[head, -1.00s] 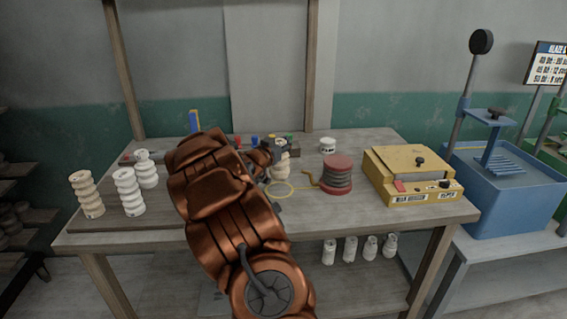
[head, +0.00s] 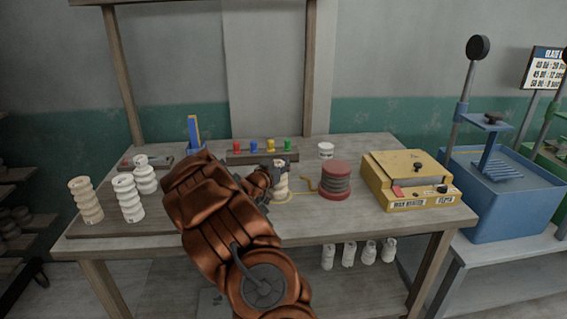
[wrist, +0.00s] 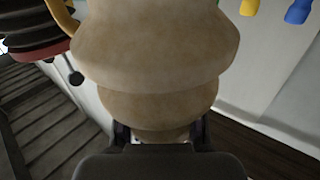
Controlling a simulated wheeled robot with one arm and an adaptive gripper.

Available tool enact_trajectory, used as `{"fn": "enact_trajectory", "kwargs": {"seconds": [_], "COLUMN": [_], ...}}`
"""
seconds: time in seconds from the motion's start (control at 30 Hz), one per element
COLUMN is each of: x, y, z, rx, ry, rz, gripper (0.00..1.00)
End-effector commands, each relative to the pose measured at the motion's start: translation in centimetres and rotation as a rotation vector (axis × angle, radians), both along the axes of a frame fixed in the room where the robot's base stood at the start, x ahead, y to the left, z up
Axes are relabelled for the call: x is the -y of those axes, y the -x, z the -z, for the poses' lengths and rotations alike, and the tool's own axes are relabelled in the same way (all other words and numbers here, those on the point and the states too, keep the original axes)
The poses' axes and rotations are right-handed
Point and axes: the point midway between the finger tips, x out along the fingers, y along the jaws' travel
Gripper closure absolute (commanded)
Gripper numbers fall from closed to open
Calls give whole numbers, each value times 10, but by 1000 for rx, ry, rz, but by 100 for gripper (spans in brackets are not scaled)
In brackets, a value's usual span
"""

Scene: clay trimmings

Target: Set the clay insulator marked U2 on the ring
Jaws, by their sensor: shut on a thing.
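The beige ribbed clay insulator (head: 281,187) is upright in my gripper (head: 270,181), in the middle of the bench. In the wrist view the insulator (wrist: 155,50) fills the upper middle, with the gripper's fingers (wrist: 160,135) closed on its lower part. The pale yellow ring (head: 291,197) on the bench top is mostly hidden by the insulator's base, which is over it. I cannot tell whether the base touches the bench. No U2 mark is readable on the held piece.
A beige insulator (head: 86,200) and two white ones (head: 128,198) (head: 146,180) stand at the left. A red spool (head: 336,181) and a yellow box (head: 408,182) stand at the right. A rack of coloured pieces (head: 262,157) is behind my gripper.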

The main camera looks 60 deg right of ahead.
Motion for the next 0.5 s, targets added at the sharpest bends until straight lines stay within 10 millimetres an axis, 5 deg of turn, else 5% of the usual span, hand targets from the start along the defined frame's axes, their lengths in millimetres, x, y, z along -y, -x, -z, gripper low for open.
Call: {"fn": "enact_trajectory", "kwargs": {"seconds": [0.03,0.07,0.1,0.4,0.5], "x": [0,0,0,0,0], "y": [0,0,0,0,0], "z": [1,1,1,1,1], "rx": [1,1,0,0,0], "ry": [1,1,1,0,0], "rz": [0,0,0,0,0], "gripper": [100,72,67,37,37]}}
